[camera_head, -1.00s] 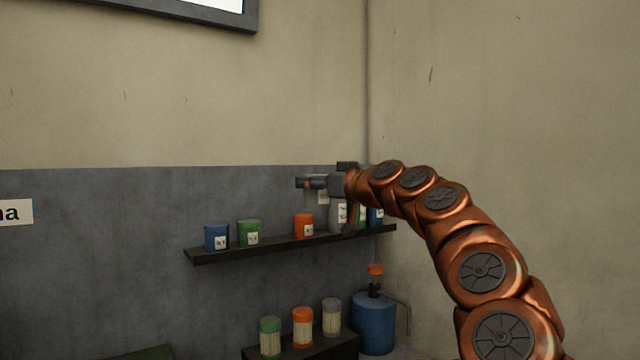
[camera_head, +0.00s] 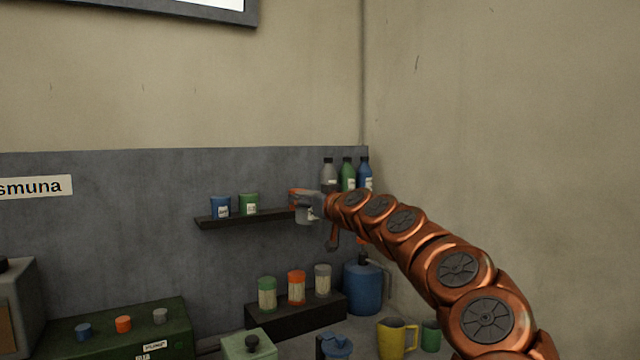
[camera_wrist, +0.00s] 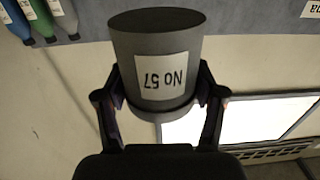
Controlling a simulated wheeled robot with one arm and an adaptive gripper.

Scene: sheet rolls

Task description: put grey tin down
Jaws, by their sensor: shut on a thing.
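The grey tin (camera_wrist: 155,45) is held between the two fingers of my gripper (camera_wrist: 160,100), which is shut on it. Its white label reads "No 57" and appears upside down in the wrist view. In the head view my gripper (camera_head: 311,206) is by the right part of the dark wall shelf (camera_head: 230,219), with the grey tin (camera_head: 306,216) partly hidden by it. I cannot tell whether the tin touches the shelf. A blue tin (camera_head: 221,207) and a green tin (camera_head: 249,204) stand on the shelf's left part. An orange tin (camera_head: 296,194) is mostly hidden behind my gripper.
Grey (camera_head: 328,173), green (camera_head: 348,175) and blue (camera_head: 365,175) bottles stand at the shelf's right end. Below, several jars stand on a dark block (camera_head: 300,312), beside a blue jug (camera_head: 363,288). A yellow mug (camera_head: 391,340) and a green box (camera_head: 110,330) are lower down.

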